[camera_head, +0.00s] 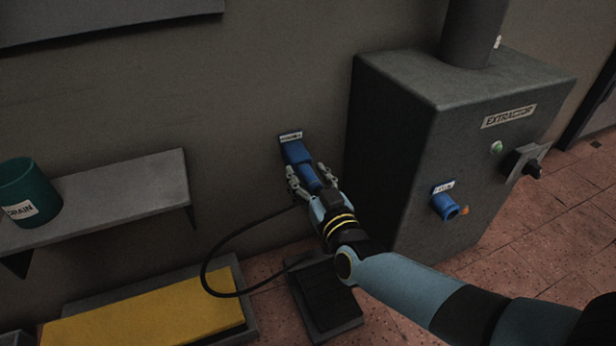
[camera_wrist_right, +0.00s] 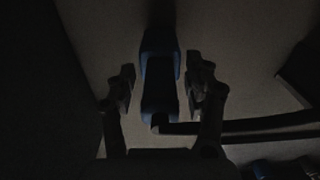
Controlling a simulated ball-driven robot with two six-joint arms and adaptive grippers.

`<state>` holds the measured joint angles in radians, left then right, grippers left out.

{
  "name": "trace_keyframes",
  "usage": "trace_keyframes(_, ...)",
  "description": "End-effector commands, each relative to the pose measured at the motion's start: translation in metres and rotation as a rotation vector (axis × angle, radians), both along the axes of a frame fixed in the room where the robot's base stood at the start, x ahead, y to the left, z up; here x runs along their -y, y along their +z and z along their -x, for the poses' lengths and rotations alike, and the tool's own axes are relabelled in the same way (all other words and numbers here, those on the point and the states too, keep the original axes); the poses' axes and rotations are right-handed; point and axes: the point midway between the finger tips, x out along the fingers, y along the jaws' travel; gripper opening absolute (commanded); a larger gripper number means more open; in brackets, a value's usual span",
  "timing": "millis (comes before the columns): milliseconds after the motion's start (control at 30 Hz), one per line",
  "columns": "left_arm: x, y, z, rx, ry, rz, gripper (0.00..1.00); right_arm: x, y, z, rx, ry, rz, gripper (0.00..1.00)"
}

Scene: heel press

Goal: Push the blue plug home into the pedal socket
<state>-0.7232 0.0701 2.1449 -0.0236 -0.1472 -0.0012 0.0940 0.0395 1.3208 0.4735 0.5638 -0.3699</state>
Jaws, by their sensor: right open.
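The blue pedal socket (camera_head: 295,152) is on the grey wall under a small white label. The blue plug (camera_head: 309,177) is at the socket's lower end, in line with it; whether it is fully seated I cannot tell. My right gripper (camera_head: 312,175) is open, with a finger on each side of the plug. In the right wrist view the plug (camera_wrist_right: 159,100) lies between the open fingers of the gripper (camera_wrist_right: 160,85), with gaps on both sides. The socket (camera_wrist_right: 159,57) is just beyond it. A black cable runs from the plug. My left gripper is not in view.
A grey extractor cabinet (camera_head: 390,150) stands close to the right, with another blue socket (camera_head: 446,206) on its front. A black pedal (camera_head: 322,296) lies on the tiled floor below. A shelf (camera_head: 120,188) with a green cup (camera_head: 28,190) is at left, above a yellow-topped platform (camera_head: 160,315).

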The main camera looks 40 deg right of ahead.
Motion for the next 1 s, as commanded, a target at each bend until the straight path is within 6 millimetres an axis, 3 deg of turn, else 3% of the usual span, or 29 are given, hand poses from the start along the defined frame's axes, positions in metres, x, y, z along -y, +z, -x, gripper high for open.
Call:
trace_keyframes(333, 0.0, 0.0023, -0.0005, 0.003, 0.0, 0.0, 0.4, -0.0001, 0.0005, -0.0002, 0.001, 0.0, 0.0, 0.52)
trace_keyframes(733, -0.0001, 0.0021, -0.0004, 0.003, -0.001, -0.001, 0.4, -0.0001, 0.0003, -0.0001, 0.0, 0.0, 0.0, 0.01)
trace_keyframes(1000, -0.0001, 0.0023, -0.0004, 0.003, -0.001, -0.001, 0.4, 0.0, 0.0004, 0.0002, 0.001, 0.0, 0.0, 0.0)
